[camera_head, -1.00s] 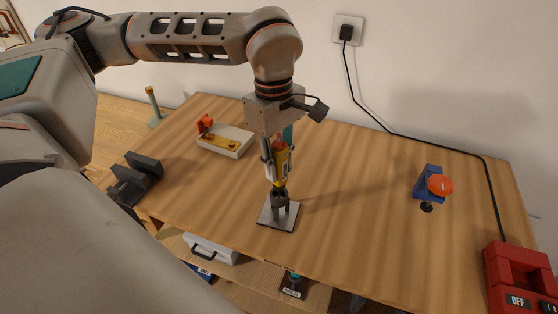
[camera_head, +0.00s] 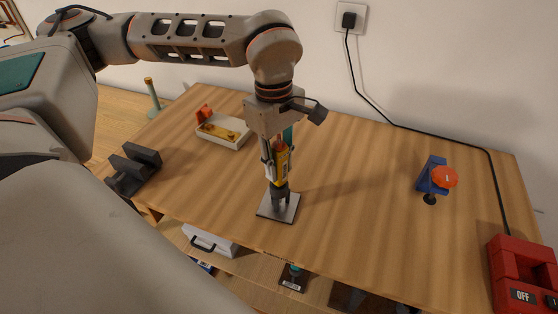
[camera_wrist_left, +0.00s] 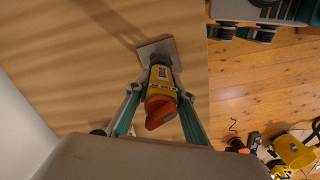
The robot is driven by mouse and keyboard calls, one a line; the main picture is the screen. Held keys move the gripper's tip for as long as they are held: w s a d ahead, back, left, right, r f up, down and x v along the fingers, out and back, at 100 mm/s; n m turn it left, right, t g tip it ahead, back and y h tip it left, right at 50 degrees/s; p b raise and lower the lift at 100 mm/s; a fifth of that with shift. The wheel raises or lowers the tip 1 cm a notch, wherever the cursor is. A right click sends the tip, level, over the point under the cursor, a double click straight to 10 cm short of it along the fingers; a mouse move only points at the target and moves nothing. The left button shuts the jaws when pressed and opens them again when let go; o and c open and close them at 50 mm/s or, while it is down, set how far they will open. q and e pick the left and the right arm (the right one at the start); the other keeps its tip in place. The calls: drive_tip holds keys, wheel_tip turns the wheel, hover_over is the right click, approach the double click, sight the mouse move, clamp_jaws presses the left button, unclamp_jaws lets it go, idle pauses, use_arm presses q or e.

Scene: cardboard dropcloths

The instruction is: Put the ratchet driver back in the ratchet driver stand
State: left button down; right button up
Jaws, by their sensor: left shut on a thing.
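The ratchet driver (camera_head: 280,160) is yellow and dark with an orange-red end, and stands upright between the fingers of my left gripper (camera_head: 276,168). The ratchet driver stand (camera_head: 290,211) is a grey square plate with a dark upright holder, near the table's front edge. The driver's dark lower end is at the holder; how deep it sits I cannot tell. In the left wrist view the driver (camera_wrist_left: 160,92) shows from above, orange end nearest, with the stand plate (camera_wrist_left: 158,48) beyond it and the left gripper's fingers (camera_wrist_left: 161,108) on both sides.
A pale tray (camera_head: 236,140) with an orange part lies behind on the wooden table (camera_head: 360,200). Dark blocks (camera_head: 135,168) are at the left edge. A blue clamp with an orange knob (camera_head: 445,177) and a red OFF box (camera_head: 520,270) stand right. The table between is clear.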

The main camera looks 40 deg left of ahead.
use_arm(q)
drive_tip(key=shift+f, duration=0.25)
drive_tip(key=c, duration=1.7)
unclamp_jaws()
drive_tip(key=shift+r, duration=0.1)
drive_tip(key=r, duration=1.2)
drive_tip(key=shift+a, duration=0.35)
